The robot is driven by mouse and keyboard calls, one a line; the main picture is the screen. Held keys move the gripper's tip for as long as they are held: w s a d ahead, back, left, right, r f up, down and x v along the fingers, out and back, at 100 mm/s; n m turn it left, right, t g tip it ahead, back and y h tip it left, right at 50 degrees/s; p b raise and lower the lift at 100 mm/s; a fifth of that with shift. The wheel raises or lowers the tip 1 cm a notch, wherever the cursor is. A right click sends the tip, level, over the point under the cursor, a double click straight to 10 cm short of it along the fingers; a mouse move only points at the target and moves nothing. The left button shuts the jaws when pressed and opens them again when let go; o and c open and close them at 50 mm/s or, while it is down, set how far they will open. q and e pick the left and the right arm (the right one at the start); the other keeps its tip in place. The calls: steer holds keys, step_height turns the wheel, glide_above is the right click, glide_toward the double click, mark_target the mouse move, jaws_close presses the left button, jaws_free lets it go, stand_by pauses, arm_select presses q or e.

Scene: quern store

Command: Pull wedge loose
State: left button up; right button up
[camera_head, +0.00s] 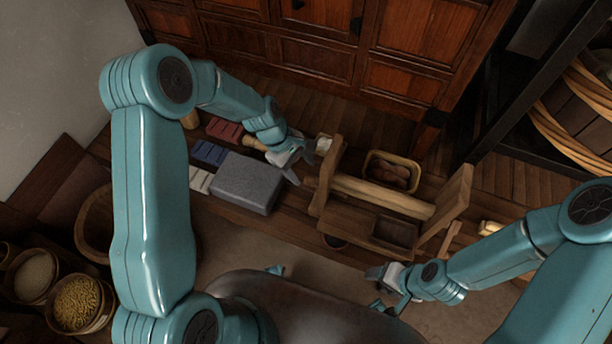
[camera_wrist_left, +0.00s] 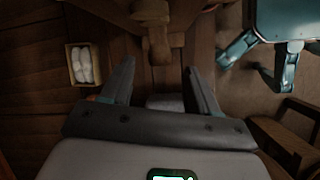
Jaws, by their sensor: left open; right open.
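A wooden frame with a left upright (camera_head: 327,176), a right upright (camera_head: 453,195) and a thick round beam (camera_head: 382,196) between them stands on the bench. A short wooden end (camera_head: 310,183) sticks out at the left upright; I cannot tell for sure whether it is the wedge. My left gripper (camera_head: 302,164) is open beside that upright, with nothing seen between its fingers. In the left wrist view its fingers (camera_wrist_left: 160,70) are spread, and a wooden piece (camera_wrist_left: 158,45) stands beyond them, apart. My right gripper (camera_head: 380,288) is open and empty, low in front of the frame.
A grey block (camera_head: 245,182) lies on the bench left of the frame, with red (camera_head: 223,130), blue (camera_head: 210,153) and pale (camera_head: 199,180) pieces beside it. A basket (camera_head: 417,177) of rounded things sits behind the beam. A wooden cabinet (camera_head: 320,58) closes the back. Grain bowls (camera_head: 80,302) stand front left.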

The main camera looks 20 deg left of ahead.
mark_target(307, 177)
arm_select(q)
steer(key=x, duration=0.4)
steer(key=shift+f, duration=0.15)
jaws_close()
steer(key=a, duration=0.3)
steer(key=shift+w+a, duration=0.15)
steer(key=shift+a, duration=0.05)
steer(key=shift+c, duration=1.5)
jaws_free()
steer(key=o, duration=0.3)
steer(key=shift+a, duration=0.15)
